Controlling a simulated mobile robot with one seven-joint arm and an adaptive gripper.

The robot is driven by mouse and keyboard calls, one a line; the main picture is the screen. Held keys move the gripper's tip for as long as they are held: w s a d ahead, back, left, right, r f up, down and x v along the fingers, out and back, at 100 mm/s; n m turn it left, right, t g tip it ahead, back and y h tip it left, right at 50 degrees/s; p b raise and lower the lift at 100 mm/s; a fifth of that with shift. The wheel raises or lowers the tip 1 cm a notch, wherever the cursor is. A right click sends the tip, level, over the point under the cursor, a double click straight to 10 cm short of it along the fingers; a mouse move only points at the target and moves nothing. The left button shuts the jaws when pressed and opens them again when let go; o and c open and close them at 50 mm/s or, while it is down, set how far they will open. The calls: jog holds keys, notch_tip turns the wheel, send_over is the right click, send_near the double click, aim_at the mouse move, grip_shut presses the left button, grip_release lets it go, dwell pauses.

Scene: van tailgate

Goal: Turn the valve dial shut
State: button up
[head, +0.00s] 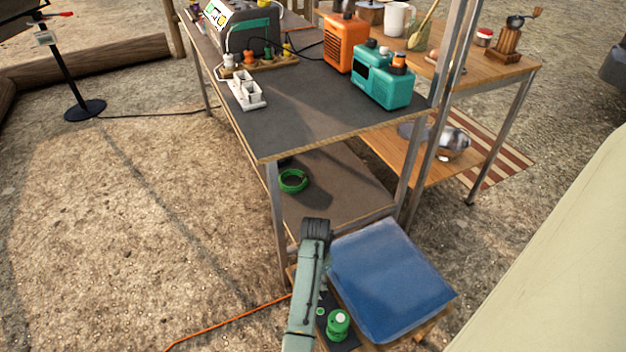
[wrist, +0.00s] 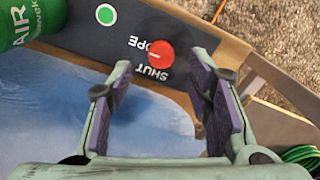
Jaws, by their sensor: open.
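The red valve dial (wrist: 159,55) sits on a dark panel (wrist: 120,42) in the wrist view. The words OPEN and SHUT are printed beside it, upside down in this view. A short pale mark on the dial points left. My gripper (wrist: 160,66) is open, with one purple-padded finger on each side of the dial. Whether either pad touches the dial cannot be told. In the head view, my arm crosses the panel's left side. The red dial does not show there, and I cannot make out the gripper.
A green AIR cylinder (wrist: 28,20) stands by the panel, near a green dot (wrist: 105,14). A blue padded cover (head: 390,280) lies beside the panel. A grey-topped table (head: 320,100) carries several devices. A green coil (head: 292,181) lies on its lower shelf. Open ground is at left.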

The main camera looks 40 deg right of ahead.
jog(key=shift+f, duration=2.25)
grip_shut()
